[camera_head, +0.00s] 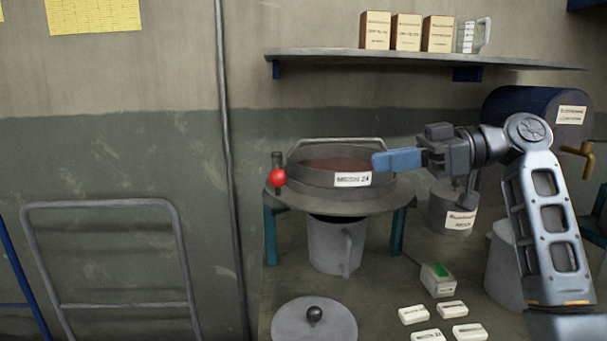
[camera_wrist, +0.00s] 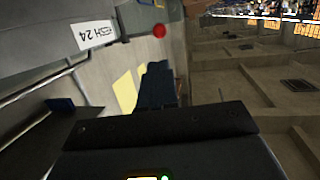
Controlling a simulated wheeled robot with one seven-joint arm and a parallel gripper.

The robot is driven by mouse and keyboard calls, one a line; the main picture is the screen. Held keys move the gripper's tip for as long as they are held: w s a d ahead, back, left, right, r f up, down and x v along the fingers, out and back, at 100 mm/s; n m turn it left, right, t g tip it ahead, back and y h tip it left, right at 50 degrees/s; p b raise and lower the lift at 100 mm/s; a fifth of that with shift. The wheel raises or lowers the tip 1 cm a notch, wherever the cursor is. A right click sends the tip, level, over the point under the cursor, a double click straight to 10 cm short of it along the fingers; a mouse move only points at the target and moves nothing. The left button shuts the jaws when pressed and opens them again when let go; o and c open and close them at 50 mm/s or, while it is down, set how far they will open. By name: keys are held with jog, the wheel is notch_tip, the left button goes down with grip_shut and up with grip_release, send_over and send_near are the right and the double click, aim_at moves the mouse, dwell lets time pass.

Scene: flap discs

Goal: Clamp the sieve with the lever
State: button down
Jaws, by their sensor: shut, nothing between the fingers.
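The round grey sieve (camera_head: 312,177), labelled "MESH 24", sits on a round stand plate (camera_head: 385,200) and holds brown material. The lever (camera_head: 278,160) stands upright at the sieve's left side, with a red ball knob (camera_head: 277,177) at its front. My gripper (camera_head: 376,162) has blue fingers and is shut and empty. In the head view it overlaps the sieve's right rim; whether it touches cannot be told.
A grey jug (camera_head: 325,245) stands under the plate between teal legs (camera_head: 270,235). A lid (camera_head: 300,325) with a black knob, a green-topped box (camera_head: 438,280) and several white blocks lie on the bench. A shelf (camera_head: 340,56) with boxes is above. A labelled pot (camera_head: 440,212) stands right.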

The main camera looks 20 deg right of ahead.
jog(key=p, duration=0.3)
send_near(277, 167)
jog(key=s+a+f, duration=0.1)
jog(key=s+a, duration=0.1)
jog(key=a, duration=0.4)
jog(key=shift+f, duration=0.25)
jog(key=shift+s, duration=0.1)
jog(key=shift+a, duration=0.1)
